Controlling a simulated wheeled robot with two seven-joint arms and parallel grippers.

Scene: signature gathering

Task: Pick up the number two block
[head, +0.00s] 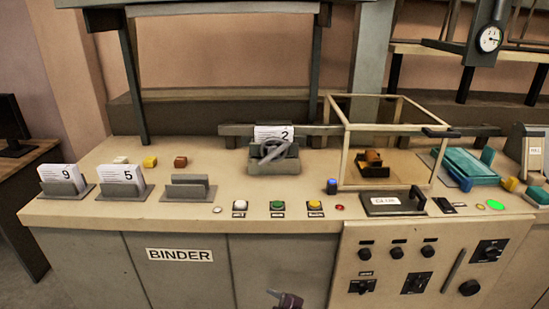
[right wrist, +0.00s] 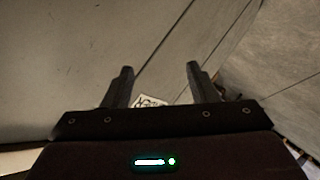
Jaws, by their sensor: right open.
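The number two block (head: 274,132) is a white paper block with a printed 2. It stands upright in a grey holder (head: 274,167) at the back middle of the console, and grey clamp-like parts hide its lower part. My right gripper (right wrist: 160,72) is open and empty in the right wrist view, facing plain panels and a small label. In the head view only a small dark part (head: 287,299) shows at the bottom edge, low in front of the console and well away from the block; I cannot tell which arm part it is. My left gripper is not in view.
Blocks 9 (head: 62,175) and 5 (head: 120,175) stand in holders at left, beside an empty-looking holder (head: 188,188). Buttons (head: 277,206) line the front edge. A framed open box (head: 345,165) and a teal tray (head: 470,166) stand at right.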

